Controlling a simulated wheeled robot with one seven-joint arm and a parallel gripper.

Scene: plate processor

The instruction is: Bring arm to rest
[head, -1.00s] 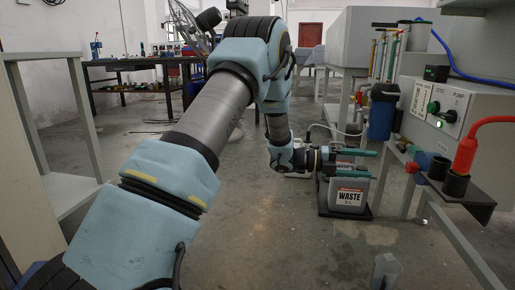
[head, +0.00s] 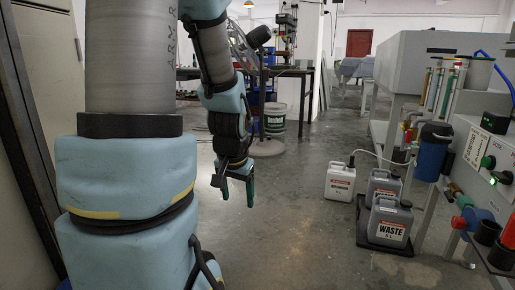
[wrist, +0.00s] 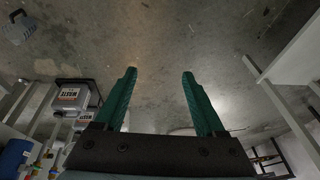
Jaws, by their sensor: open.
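My gripper (head: 237,190) hangs at the end of my blue and grey arm near the middle of the head view, pointing down above bare floor. In the wrist view its two green fingers (wrist: 160,88) stand wide apart with only concrete floor between them, so it is open and empty. It touches nothing that I can see. My upper arm fills the left of the head view and is folded upright there.
Grey waste jugs (head: 389,222) and a white jug (head: 340,182) stand on the floor to the right of my gripper. The grey processor (head: 487,150) with a blue filter (head: 431,158) is at the right. A bucket (head: 275,119) stands behind. The central floor is clear.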

